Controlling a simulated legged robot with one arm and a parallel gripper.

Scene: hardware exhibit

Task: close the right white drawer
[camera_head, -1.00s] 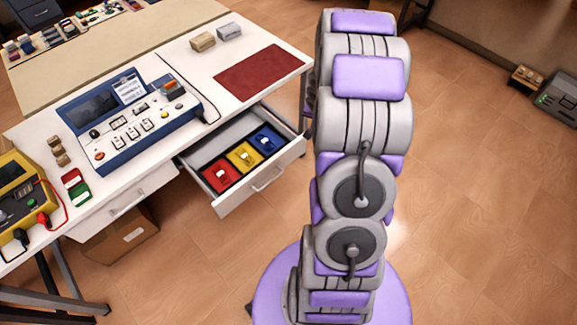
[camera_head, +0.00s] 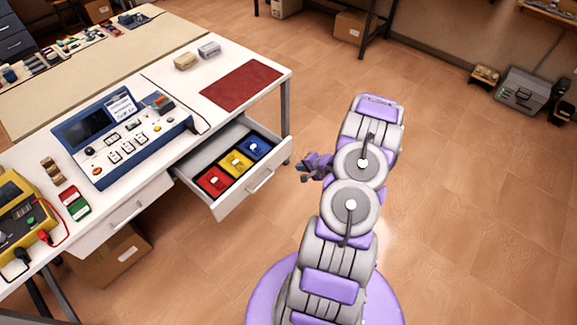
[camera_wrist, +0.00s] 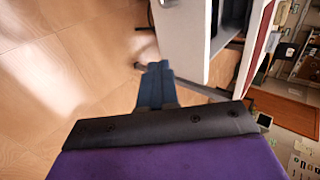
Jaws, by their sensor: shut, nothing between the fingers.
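The right white drawer (camera_head: 262,192) stands pulled out from under the white table in the head view. It holds a red, a yellow and a blue bin, and a handle bar runs across its front. My gripper (camera_head: 304,171) is to the right of the drawer front, apart from it, near its far corner. In the wrist view my gripper (camera_wrist: 155,75) has its fingers together and empty. The drawer's white front (camera_wrist: 180,40) shows just beyond the fingertips, to the upper right. The left white drawer (camera_head: 125,213) is shut.
The white table (camera_head: 215,60) carries a blue console (camera_head: 125,135), a red mat (camera_head: 241,85) and a yellow meter (camera_head: 18,215). A table leg (camera_head: 286,105) stands behind the drawer. A cardboard box (camera_head: 112,258) is under the table.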

